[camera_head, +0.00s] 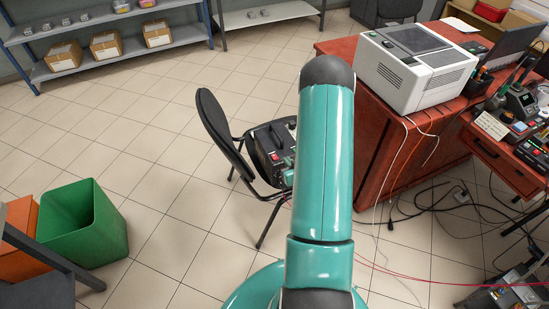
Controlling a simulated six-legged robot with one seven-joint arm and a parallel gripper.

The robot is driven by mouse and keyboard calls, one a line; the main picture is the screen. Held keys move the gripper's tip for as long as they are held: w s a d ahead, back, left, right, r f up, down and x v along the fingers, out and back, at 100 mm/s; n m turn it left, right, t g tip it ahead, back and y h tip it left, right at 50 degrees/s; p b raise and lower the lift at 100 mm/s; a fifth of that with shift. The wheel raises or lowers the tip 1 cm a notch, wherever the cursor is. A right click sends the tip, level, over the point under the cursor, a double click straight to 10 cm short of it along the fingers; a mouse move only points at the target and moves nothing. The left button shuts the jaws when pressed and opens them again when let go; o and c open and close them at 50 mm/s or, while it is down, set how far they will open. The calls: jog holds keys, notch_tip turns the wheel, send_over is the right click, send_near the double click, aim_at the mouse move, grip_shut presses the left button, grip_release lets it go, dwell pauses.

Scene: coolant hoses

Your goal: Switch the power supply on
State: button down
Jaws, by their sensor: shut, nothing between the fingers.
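A dark boxy device with a handle on top and a red part on its front (275,157) sits on the seat of a black chair. It looks like the power supply, but it is too small to be sure. My teal arm stands upright in front of the chair and hides the device's right side. The switch position cannot be made out. My gripper does not show; only arm links are visible.
The black chair (222,132) stands beside a red workbench (360,150) carrying a white machine (415,68). Cables lie on the floor at right. A green bin (86,225) and shelves with boxes (120,55) are at left. The tiled floor between is clear.

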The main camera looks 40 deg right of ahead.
send_near(273, 154)
jog(key=w+d+r, duration=0.1)
jog(key=w+r, duration=0.2)
jog(key=w, duration=0.1)
jog(key=shift+f, duration=1.95)
jog(key=shift+s+f, duration=0.1)
jog(key=shift+f, duration=0.25)
jog(key=shift+r, duration=0.8)
jog(key=shift+r, duration=0.15)
